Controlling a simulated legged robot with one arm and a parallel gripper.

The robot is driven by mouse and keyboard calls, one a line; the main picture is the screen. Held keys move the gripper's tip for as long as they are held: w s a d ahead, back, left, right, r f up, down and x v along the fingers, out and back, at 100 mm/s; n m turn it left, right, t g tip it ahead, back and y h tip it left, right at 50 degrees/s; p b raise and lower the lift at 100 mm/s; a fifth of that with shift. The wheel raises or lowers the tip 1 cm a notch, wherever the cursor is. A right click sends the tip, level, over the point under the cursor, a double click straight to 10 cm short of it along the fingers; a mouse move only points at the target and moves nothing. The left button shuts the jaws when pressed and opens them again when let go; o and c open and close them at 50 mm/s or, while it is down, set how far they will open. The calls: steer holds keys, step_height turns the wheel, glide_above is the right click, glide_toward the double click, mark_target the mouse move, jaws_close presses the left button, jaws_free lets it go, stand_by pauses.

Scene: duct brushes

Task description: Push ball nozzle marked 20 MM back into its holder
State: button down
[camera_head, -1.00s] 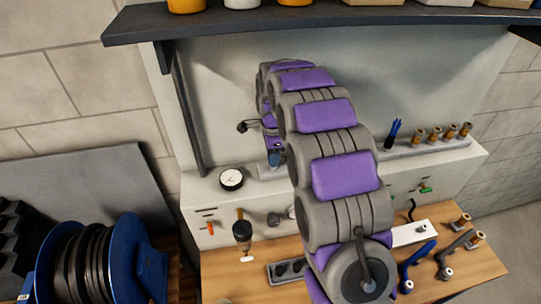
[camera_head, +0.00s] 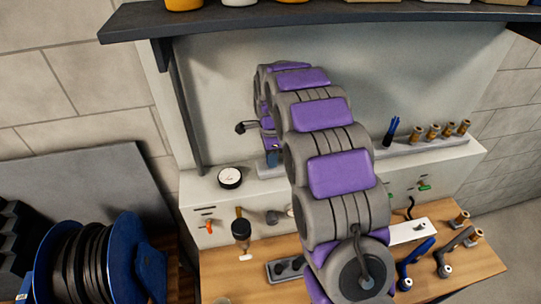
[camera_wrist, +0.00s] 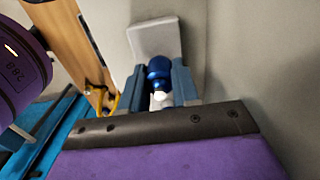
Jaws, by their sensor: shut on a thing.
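In the wrist view, my gripper (camera_wrist: 158,88) has its blue-grey jaws on either side of a rounded blue piece (camera_wrist: 158,68) with a white part below it. The piece looks like the ball nozzle; no 20 MM mark can be read. A pale grey block (camera_wrist: 152,38) lies just beyond; I cannot tell whether it is the holder or whether the piece touches it. In the head view, my gripper (camera_head: 273,157) shows only as a bit of blue by the grey rail (camera_head: 400,148) on the back ledge. My arm hides the rest.
Several brass pieces (camera_head: 433,132) and blue sticks (camera_head: 391,130) stand along the rail to the right. A round dial (camera_head: 230,178) sits on the ledge at left. Blue-handled tools (camera_head: 417,256) lie on the wooden bench (camera_head: 235,270). A dark shelf (camera_head: 330,18) hangs overhead.

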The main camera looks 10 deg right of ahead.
steer(key=shift+s+f, duration=0.15)
steer(key=shift+f, duration=0.15)
steer(key=shift+s+f, duration=0.15)
steer(key=shift+f, duration=0.25)
steer(key=c, duration=1.2)
jaws_free()
steer(key=shift+c, duration=0.2)
steer(key=shift+o, duration=0.7)
steer(key=shift+f, duration=0.1)
steer(key=o, duration=0.4)
steer(key=shift+w+r, duration=0.2)
steer(key=shift+w, duration=0.05)
steer(key=shift+c, duration=0.2)
steer(key=shift+r, duration=0.2)
